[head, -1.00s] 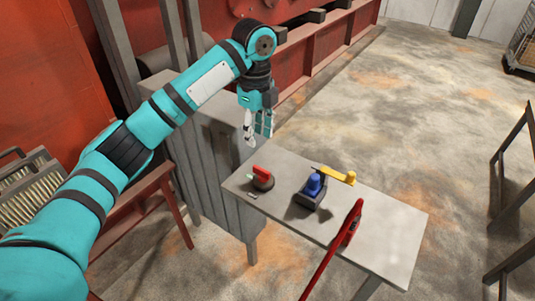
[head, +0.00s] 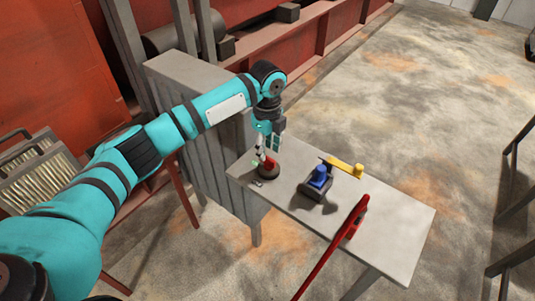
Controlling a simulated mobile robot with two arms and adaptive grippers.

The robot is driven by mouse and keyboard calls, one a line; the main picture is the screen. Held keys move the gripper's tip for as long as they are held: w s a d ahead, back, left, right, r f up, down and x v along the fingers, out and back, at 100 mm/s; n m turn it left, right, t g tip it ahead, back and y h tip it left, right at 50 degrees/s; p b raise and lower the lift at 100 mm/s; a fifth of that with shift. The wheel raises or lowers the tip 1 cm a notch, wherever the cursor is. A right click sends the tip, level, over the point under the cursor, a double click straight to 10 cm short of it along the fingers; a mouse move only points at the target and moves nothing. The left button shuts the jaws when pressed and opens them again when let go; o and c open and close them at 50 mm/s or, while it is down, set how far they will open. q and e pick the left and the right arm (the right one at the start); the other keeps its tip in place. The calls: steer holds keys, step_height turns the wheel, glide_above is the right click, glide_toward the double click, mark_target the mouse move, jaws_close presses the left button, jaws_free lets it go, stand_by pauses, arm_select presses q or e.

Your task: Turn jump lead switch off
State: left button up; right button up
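A small switch with a red handle on a round dark base (head: 270,173) sits near the left end of the grey table (head: 395,235). My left gripper (head: 266,153) points down right at the red handle and hides part of it. Its fingers look spread, with a gap between them. I cannot tell whether a fingertip touches the handle. My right gripper is not in view.
A blue-topped dark block (head: 318,182) with a yellow-handled piece (head: 345,167) stands mid-table. A long red bar (head: 335,245) rises across the table's front edge. A grey ribbed cabinet (head: 215,150) stands behind the table's left end.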

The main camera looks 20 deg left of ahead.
mark_target(267, 157)
arm_select(q)
step_height(267, 157, down, 2)
steer(key=shift+f, duration=0.75)
steer(key=c, duration=0.6)
jaws_close()
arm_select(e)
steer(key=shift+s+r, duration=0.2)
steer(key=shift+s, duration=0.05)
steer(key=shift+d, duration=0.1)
